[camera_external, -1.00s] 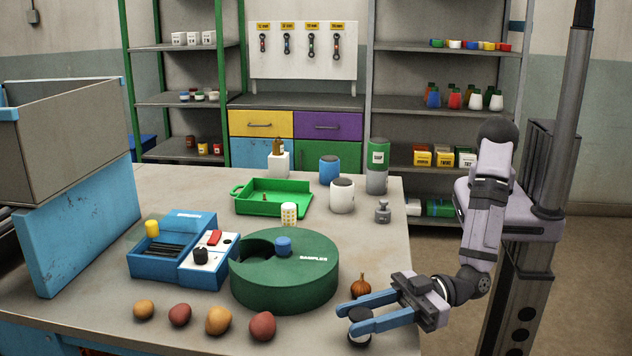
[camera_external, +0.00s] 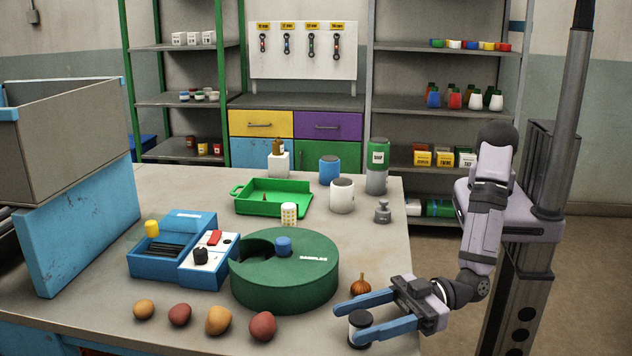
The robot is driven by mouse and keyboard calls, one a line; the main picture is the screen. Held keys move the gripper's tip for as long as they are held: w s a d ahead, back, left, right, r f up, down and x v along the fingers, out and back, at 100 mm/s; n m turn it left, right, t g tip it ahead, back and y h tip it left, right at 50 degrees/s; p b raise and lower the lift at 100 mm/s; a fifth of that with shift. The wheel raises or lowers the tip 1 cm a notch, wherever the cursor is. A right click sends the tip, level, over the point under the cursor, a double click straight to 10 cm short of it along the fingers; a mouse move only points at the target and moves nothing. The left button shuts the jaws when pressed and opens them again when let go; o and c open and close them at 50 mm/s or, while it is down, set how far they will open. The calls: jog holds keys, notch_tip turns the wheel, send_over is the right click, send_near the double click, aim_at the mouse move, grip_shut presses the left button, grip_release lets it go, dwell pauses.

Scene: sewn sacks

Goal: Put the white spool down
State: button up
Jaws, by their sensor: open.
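The white spool (camera_external: 359,330), with a dark top and dark lower rim, appears to stand upright on the table near its front right edge. My gripper (camera_external: 345,324) is open around it, with one blue finger behind the spool and the other in front, partly hiding its lower part. The back finger is clearly apart from the spool; I cannot tell whether the front finger touches it.
The green round sampler (camera_external: 285,285) with a blue knob stands left of my gripper. A small brown onion-like thing (camera_external: 360,284) is just behind the fingers. Several potatoes (camera_external: 218,320) lie along the front. The table (camera_external: 400,240) is bare at the right.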

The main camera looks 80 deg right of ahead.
aim_at(372, 315)
jog(key=shift+r, duration=0.1)
jog(key=shift+s+d+f, duration=0.1)
jog(key=shift+s+f, duration=0.1)
jog(key=shift+s, duration=0.1)
jog(key=b+v, duration=0.2)
jog(key=v, duration=0.3)
jog(key=shift+s+r, duration=0.2)
jog(key=shift+o, duration=0.5)
jog(key=shift+s+d+b, duration=0.35)
jog(key=shift+s+d, duration=0.05)
jog(key=shift+s, duration=0.2)
jog(key=shift+r, duration=0.1)
